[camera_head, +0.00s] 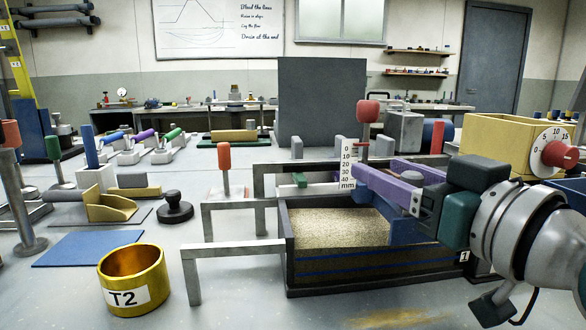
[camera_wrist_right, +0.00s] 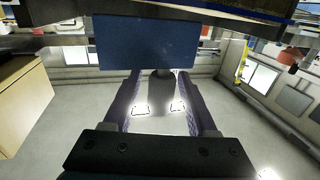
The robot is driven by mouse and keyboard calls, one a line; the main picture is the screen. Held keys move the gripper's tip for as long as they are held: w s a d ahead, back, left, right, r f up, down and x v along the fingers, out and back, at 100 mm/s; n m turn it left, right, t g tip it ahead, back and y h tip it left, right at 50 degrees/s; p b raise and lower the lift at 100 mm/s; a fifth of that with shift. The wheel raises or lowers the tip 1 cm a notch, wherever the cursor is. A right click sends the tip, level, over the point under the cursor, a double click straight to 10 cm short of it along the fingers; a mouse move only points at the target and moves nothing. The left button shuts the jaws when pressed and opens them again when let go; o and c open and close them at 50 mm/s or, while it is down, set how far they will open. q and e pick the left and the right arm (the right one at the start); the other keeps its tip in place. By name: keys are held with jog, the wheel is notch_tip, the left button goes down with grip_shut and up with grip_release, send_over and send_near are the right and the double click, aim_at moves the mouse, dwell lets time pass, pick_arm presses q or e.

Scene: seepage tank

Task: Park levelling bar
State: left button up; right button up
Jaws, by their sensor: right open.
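My right gripper (camera_head: 380,175) has purple fingers and reaches in from the right over the sand tank (camera_head: 335,281). Its fingers are apart. A blue plate-like piece (camera_head: 402,232), which looks like the levelling bar, shows beneath the gripper at the tank's right side. In the right wrist view a flat blue block (camera_wrist_right: 145,42) lies beyond the parted fingers, and a dark grey shape (camera_wrist_right: 165,95) shows between them. Whether the fingers touch either one cannot be told. The gripper hides part of the tank. My left gripper is out of view.
Grey metal frames (camera_head: 235,247) stand at the tank's left. A gold T2 ring (camera_head: 134,280), a blue mat (camera_head: 85,248) and a black knob (camera_head: 174,207) lie further left. A yellow box with a red dial (camera_head: 500,143) stands behind my right arm. A tall grey panel (camera_head: 322,98) rises behind.

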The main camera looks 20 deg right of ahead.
grip_shut()
dwell(0.3)
dwell(1.1)
